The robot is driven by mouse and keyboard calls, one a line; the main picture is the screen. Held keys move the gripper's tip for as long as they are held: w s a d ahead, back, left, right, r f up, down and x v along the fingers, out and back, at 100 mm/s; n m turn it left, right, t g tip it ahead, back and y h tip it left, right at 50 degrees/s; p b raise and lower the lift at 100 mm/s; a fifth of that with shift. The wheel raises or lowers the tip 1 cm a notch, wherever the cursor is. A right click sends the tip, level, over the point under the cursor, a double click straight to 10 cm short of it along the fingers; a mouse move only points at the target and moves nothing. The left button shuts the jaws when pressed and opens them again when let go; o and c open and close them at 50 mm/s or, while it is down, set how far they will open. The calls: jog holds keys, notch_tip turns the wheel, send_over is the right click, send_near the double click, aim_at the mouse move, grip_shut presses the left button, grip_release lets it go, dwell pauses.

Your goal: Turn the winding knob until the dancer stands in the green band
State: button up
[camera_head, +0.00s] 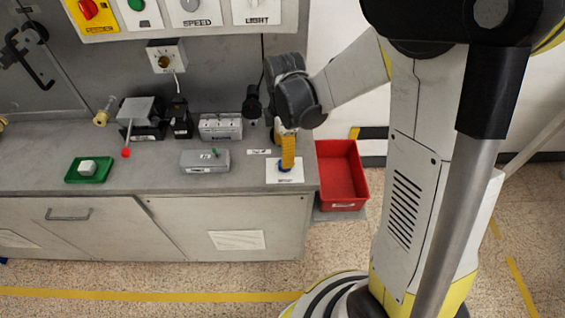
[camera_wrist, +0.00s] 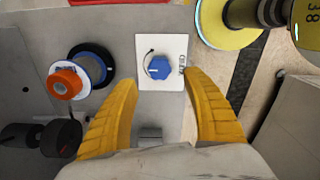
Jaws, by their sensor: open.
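The blue winding knob (camera_wrist: 157,68) sits on a white plate (camera_wrist: 175,48) with a curved arrow beside it. The knob's white pointer line points left in the wrist view. In the head view the plate (camera_head: 272,177) lies at the bench's front right corner. My gripper (camera_wrist: 162,85) is open, with its yellow fingers on either side of the plate and the knob between and slightly beyond the tips. In the head view my gripper (camera_head: 288,163) points down over the plate and mostly covers the knob. I cannot make out the dancer or its green band.
An orange-and-blue spool (camera_wrist: 69,82) stands left of the plate in the wrist view. A red bin (camera_head: 341,175) is right of the bench.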

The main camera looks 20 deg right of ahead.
notch_tip(320, 180, down, 6)
jog(key=shift+f+b, duration=0.1)
jog(key=shift+b, duration=0.85)
jog(key=c, duration=1.2)
